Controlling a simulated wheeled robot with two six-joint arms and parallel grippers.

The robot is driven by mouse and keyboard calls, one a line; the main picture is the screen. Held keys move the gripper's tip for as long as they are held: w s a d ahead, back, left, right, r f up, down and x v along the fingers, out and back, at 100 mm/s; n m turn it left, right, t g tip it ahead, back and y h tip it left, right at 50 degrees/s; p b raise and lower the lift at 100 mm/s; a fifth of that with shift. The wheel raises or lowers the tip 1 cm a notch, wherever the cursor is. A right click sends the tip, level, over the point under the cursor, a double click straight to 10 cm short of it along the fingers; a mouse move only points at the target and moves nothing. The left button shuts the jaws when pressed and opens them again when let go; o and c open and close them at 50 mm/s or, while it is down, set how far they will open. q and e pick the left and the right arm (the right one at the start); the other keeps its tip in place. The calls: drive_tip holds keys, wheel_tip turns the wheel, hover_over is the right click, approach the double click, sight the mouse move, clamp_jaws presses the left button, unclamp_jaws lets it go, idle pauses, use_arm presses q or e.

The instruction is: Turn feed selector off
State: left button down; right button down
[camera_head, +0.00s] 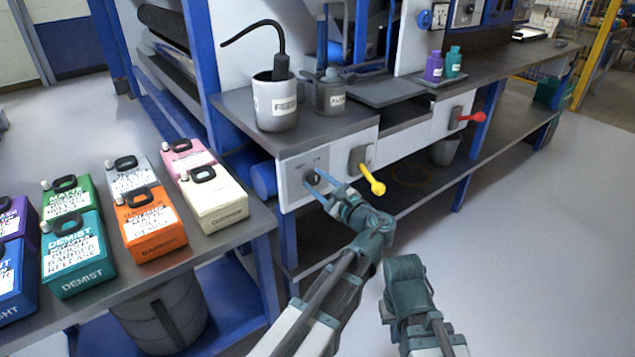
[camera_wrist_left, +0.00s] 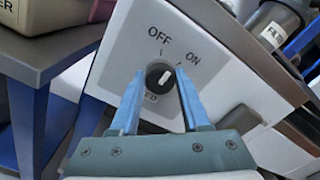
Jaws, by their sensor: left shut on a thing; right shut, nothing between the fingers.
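The feed selector is a round black knob with a white pointer (camera_wrist_left: 160,77) on a white panel, with OFF printed above it and ON to its upper right. The pointer leans toward the upper right; its exact setting is hard to tell. In the head view the knob (camera_head: 311,177) is partly hidden by my left gripper (camera_head: 318,183). The blue fingers of my left gripper (camera_wrist_left: 158,80) lie on either side of the knob and are shut on it. My right gripper (camera_head: 403,272) is shut and empty, low in front of the bench; its fingertips are hard to make out.
A yellow lever (camera_head: 373,181) sits right of the knob, and a red lever (camera_head: 472,117) further right. Several labelled jugs fill the left table (camera_head: 228,238). The floor at right is clear.

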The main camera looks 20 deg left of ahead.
use_arm(q)
drive_tip(key=n, duration=0.5)
drive_tip(key=shift+n, duration=0.4)
drive_tip(key=shift+s+f+n, duration=0.1)
drive_tip(key=shift+n, duration=0.2)
drive_tip(key=shift+c, duration=1.9)
unclamp_jaws()
